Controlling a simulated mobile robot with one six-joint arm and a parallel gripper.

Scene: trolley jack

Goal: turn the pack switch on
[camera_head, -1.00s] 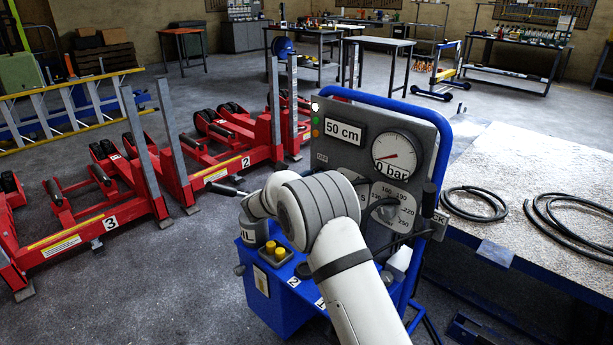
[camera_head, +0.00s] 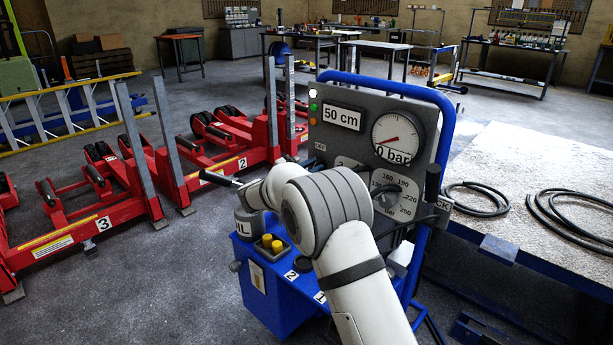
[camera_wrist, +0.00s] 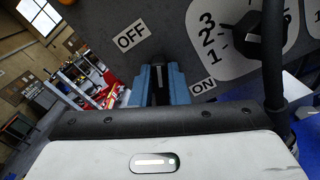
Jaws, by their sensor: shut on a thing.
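The pack switch (camera_wrist: 158,88) is a dark lever on the grey control panel (camera_head: 362,98), mostly hidden between my gripper's blue fingers. My gripper (camera_wrist: 160,82) is shut on it in the wrist view, between the OFF label (camera_wrist: 132,36) at upper left and the ON label (camera_wrist: 203,85) at right. Which label the lever points to I cannot tell. The OFF label (camera_head: 320,146) shows at the panel's left edge, below the small lamps (camera_head: 314,107).
A numbered selector knob (camera_wrist: 254,32) is to the right of my gripper in the wrist view. The panel carries a 50 cm display (camera_head: 343,117) and a pressure gauge (camera_head: 396,139). Red column lifts (camera_head: 90,215) stand left. A bench with hoses (camera_head: 520,160) is right.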

